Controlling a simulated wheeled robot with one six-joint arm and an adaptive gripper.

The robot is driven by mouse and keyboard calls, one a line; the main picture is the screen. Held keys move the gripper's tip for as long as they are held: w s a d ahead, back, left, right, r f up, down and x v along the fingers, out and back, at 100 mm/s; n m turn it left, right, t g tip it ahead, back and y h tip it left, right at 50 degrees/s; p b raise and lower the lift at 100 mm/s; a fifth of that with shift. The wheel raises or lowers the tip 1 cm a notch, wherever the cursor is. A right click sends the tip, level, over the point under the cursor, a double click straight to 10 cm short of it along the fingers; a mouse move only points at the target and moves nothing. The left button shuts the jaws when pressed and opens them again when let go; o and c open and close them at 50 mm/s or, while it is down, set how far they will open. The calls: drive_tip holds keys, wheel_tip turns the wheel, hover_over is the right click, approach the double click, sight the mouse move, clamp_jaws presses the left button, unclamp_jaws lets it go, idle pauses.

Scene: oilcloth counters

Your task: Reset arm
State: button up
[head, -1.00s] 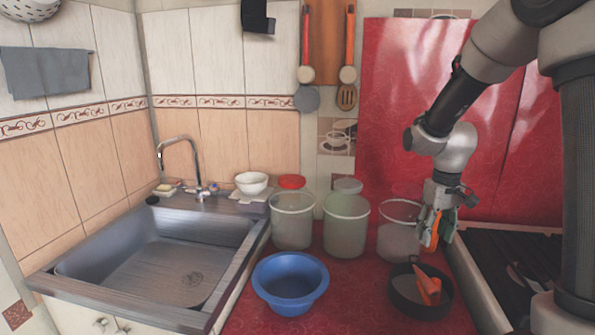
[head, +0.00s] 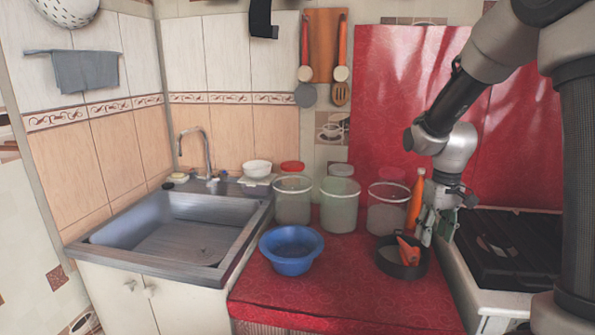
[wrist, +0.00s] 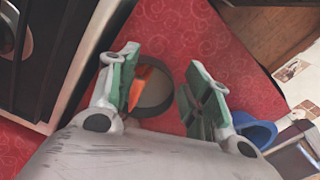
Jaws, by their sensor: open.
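My gripper (head: 434,222) hangs from my arm at the right of the head view, fingers pointing down, beside the dark pan and near the stove's left edge. In the wrist view my gripper (wrist: 164,98) has its two green-padded fingers spread apart with nothing between the pads. The dark round pan (head: 403,268) stands on the red counter with an orange object (head: 408,250) in it. The pan (wrist: 152,108) and part of the orange object (wrist: 139,84) show beyond the fingers in the wrist view.
A blue bowl (head: 291,262) and several clear canisters (head: 341,207) stand on the red counter (head: 330,292). An orange bottle (head: 415,205) is just behind my gripper. The stove (head: 500,250) is to the right, the sink (head: 180,235) to the left. The counter's front is clear.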

drive_tip(key=s+d+r+m+t, duration=0.1)
drive_tip(key=s+r+t, duration=0.1)
drive_tip(key=s+r, duration=0.5)
drive_tip(key=s+r+m+t, duration=0.1)
drive_tip(key=s+r, duration=0.6)
drive_tip(key=s, duration=0.8)
drive_tip(key=shift+s+d+r+t, duration=0.3)
drive_tip(key=shift+d+r+t, duration=0.1)
drive_tip(key=shift+t, duration=0.3)
idle(0.4)
